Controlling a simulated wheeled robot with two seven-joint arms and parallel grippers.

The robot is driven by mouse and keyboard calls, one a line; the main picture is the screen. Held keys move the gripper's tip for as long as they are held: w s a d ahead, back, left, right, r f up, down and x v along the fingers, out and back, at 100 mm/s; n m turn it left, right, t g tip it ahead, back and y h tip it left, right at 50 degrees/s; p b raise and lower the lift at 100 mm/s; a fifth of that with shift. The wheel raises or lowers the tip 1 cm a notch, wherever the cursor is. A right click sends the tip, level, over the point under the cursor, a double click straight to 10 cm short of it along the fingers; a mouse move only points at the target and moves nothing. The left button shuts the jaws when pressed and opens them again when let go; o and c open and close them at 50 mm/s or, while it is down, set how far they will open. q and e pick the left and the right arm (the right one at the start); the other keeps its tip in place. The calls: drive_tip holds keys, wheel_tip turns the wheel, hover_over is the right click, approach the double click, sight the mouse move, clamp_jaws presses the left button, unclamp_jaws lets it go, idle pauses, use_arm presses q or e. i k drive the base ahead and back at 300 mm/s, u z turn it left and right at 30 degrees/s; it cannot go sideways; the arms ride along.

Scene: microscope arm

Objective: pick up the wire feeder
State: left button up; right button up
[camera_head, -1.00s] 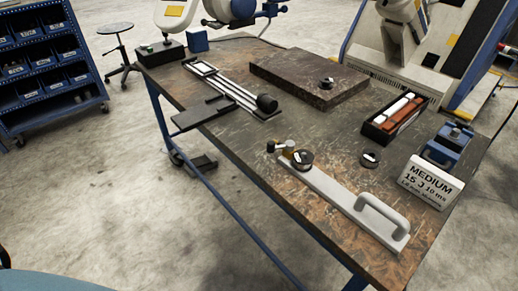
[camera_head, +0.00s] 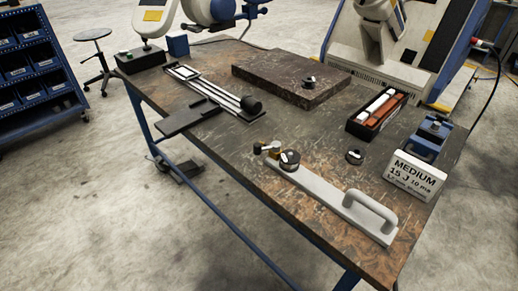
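What looks like the wire feeder (camera_head: 335,199) lies along the front edge of the worktable. It is a long light-grey bar with a raised loop handle (camera_head: 370,208) at its right end. A dark spool (camera_head: 289,160) and a small brass and black fitting (camera_head: 267,149) sit at its left end. Nothing is touching it from above, and it shows in full. Neither of my grippers is in view.
The worn worktable (camera_head: 225,150) carries a dark slab (camera_head: 290,79), a small dark spool (camera_head: 354,157), an open box (camera_head: 377,111), a blue vise (camera_head: 428,137), a "MEDIUM" sign (camera_head: 412,175) and a railed slide (camera_head: 210,92). A blue bin rack (camera_head: 38,75) stands left.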

sight(374, 219)
drive_tip(key=u, duration=1.75)
drive_tip(key=i, duration=0.9)
drive_tip(key=z, duration=3.25)
